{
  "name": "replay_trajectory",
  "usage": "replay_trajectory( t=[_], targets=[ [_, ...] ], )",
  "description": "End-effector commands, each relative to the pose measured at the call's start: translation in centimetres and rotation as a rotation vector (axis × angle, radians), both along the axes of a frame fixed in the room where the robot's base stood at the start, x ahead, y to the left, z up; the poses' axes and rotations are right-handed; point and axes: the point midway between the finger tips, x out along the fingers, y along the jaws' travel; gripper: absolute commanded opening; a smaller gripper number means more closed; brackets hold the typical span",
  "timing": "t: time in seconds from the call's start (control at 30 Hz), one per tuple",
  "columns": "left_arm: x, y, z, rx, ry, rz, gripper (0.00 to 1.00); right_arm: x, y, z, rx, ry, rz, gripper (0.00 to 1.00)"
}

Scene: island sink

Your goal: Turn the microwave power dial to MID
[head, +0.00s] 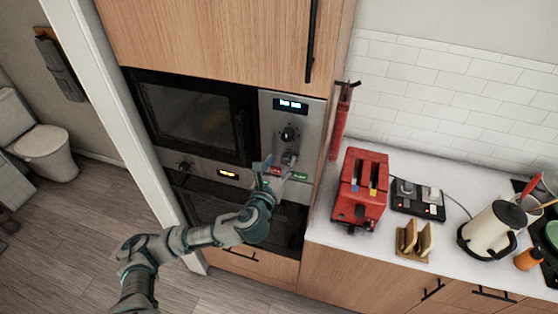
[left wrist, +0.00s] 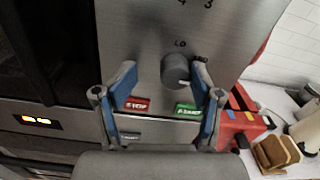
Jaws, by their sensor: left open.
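The microwave (head: 190,112) is built into a wooden cabinet, with a steel control panel on its right side. The panel has a lit display (head: 290,104), an upper dial (head: 288,133) and a lower dial (head: 289,158). In the left wrist view the lower dial (left wrist: 176,71) is a grey round knob with "LO" printed above it; no MID mark can be read. My left gripper (head: 275,169) is open in front of the panel's lower part. In the left wrist view its blue-padded fingers (left wrist: 164,85) stand either side of the dial, apart from it. My right gripper is out of view.
A red STOP button (left wrist: 136,104) and a green START button (left wrist: 187,110) sit below the dial. A second appliance (head: 222,205) is beneath the microwave. Right of the cabinet, the counter holds a red toaster (head: 361,188), a toast rack (head: 413,240) and a kettle (head: 490,230).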

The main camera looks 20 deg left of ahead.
Motion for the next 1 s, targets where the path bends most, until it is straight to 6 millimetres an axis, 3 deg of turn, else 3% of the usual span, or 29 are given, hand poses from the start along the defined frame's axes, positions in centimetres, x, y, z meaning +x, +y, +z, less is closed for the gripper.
replay_trajectory(
  t=[0.07,0.3,0.53,0.83,1.0],
  targets=[
    [0.0,0.0,0.0,0.004,0.0,0.009,0.58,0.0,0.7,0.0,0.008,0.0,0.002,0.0],
    [0.0,-0.3,0.0,0.005,0.001,0.007,0.0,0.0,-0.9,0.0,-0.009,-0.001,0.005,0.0],
    [0.1,0.0,0.0,0.0,0.0,0.0,0.0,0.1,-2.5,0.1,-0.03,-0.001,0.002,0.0],
    [0.1,0.2,-0.1,0.002,0.002,0.007,0.0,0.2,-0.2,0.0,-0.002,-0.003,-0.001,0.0],
    [0.1,0.2,-0.1,0.001,0.002,0.007,0.0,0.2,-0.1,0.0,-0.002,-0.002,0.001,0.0]
  ],
)
